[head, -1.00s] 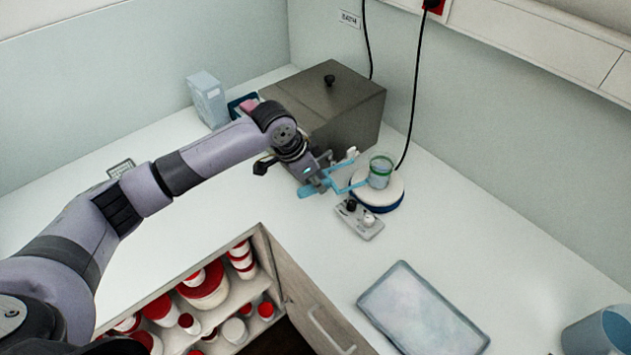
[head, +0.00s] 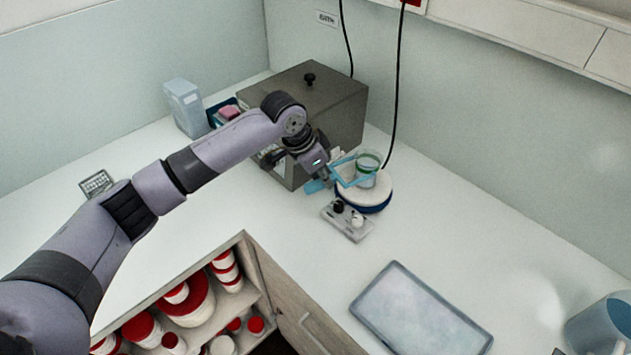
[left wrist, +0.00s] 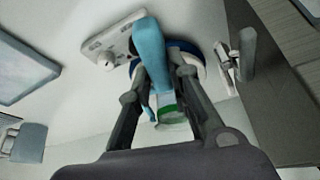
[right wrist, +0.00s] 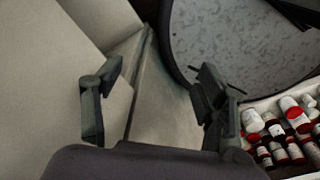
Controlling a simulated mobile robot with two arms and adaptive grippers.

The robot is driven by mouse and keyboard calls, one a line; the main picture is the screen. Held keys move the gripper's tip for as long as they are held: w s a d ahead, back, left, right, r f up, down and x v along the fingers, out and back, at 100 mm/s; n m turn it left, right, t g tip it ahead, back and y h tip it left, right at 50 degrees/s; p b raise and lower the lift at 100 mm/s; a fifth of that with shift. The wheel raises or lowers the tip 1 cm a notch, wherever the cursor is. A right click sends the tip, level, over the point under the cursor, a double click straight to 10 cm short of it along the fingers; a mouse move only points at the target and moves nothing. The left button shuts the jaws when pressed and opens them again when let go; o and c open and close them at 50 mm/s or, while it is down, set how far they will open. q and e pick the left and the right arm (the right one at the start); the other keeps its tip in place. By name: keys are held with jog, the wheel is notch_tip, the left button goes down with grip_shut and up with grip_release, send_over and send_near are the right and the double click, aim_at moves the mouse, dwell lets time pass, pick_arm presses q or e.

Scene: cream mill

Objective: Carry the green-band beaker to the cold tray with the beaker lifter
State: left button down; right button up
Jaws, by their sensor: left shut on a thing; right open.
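The clear beaker with a green band (head: 368,160) is at the round white-topped plate (head: 374,194) with a blue base. I cannot tell whether it rests on it or is just above. My left gripper (head: 318,172) is shut on the blue beaker lifter (head: 346,182), whose prongs reach to the beaker's sides. In the left wrist view the lifter (left wrist: 149,50) lies between my fingers, and the green-banded beaker (left wrist: 172,118) shows partly behind them. The frosty grey cold tray (head: 420,312) lies flat at the front right, empty. My right gripper (right wrist: 150,95) is open and empty.
A grey metal box (head: 315,100) stands behind my left gripper. A small control unit with knobs (head: 347,220) lies in front of the plate. A blue-grey mug-like vessel (head: 600,325) is at far right. Counter between plate and tray is clear. An open cabinet holds red-lidded jars (head: 190,303).

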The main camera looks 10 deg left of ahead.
aim_at(338, 175)
pick_arm(q)
jog(key=shift+w+d+r, duration=0.1)
jog(key=shift+w+d, duration=1.35)
jog(key=shift+d, duration=0.15)
jog(key=shift+s+r+p, duration=0.1)
jog(key=shift+p, duration=0.45)
jog(key=shift+p, duration=0.45)
jog(key=shift+p, duration=0.4)
dwell(0.6)
